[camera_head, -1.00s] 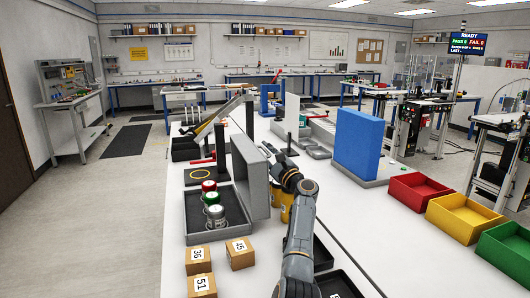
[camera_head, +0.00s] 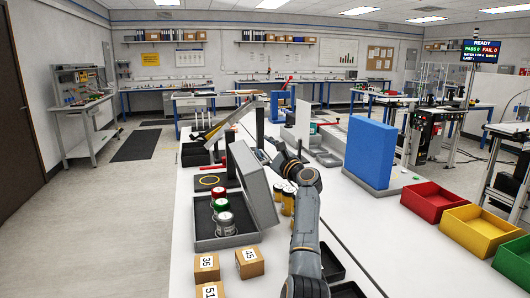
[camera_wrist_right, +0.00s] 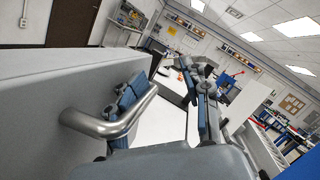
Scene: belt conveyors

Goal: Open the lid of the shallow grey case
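The shallow grey case (camera_head: 203,243) stands open on the white bench, with red, green and silver-white cans (camera_head: 222,208) in its tray. Its lid (camera_head: 254,187) is raised and leans back a little to the right. My right gripper (camera_head: 266,154) is at the lid's far outer side, partly hidden in the head view. In the right wrist view, its two blue-padded fingers (camera_wrist_right: 168,110) are apart with a gap between them. A bent silver handle (camera_wrist_right: 112,126) on the grey lid passes in front of the left finger. My left gripper is out of view.
Numbered cardboard boxes (camera_head: 249,263) stand in front of the case. Yellow cans (camera_head: 288,201) stand right of the lid by my forearm. A blue block (camera_head: 369,152) and red, yellow and green bins (camera_head: 432,202) are further right.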

